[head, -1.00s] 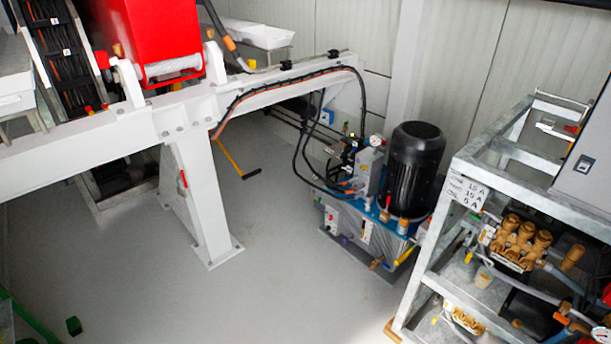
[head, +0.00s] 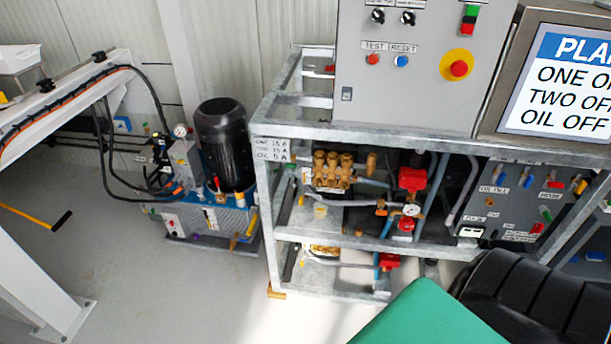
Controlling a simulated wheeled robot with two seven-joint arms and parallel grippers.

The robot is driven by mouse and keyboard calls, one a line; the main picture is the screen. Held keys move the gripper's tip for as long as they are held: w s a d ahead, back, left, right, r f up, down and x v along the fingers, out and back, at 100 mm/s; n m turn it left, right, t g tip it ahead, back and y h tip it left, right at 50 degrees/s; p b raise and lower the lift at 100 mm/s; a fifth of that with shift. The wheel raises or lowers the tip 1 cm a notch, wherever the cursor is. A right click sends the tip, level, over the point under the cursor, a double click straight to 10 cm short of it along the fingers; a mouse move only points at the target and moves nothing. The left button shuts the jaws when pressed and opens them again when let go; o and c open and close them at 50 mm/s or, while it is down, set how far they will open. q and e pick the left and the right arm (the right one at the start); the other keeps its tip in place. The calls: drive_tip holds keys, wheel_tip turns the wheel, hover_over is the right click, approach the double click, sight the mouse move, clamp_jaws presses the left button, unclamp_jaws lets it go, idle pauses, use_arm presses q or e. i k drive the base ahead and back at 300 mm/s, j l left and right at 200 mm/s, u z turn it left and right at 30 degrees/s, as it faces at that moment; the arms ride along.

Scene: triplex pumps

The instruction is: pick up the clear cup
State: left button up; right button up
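Neither of my grippers is in the head view.
A grey control cabinet (head: 415,85) and a screen (head: 570,75) sit on the frame. A black motor on a blue power unit (head: 222,145) stands left of it. A green surface (head: 435,318) and a black ribbed object (head: 520,290) fill the lower right. Floor (head: 150,285) at left is clear.

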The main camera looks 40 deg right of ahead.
sight(320, 209)
drive_tip(key=z, duration=1.35)
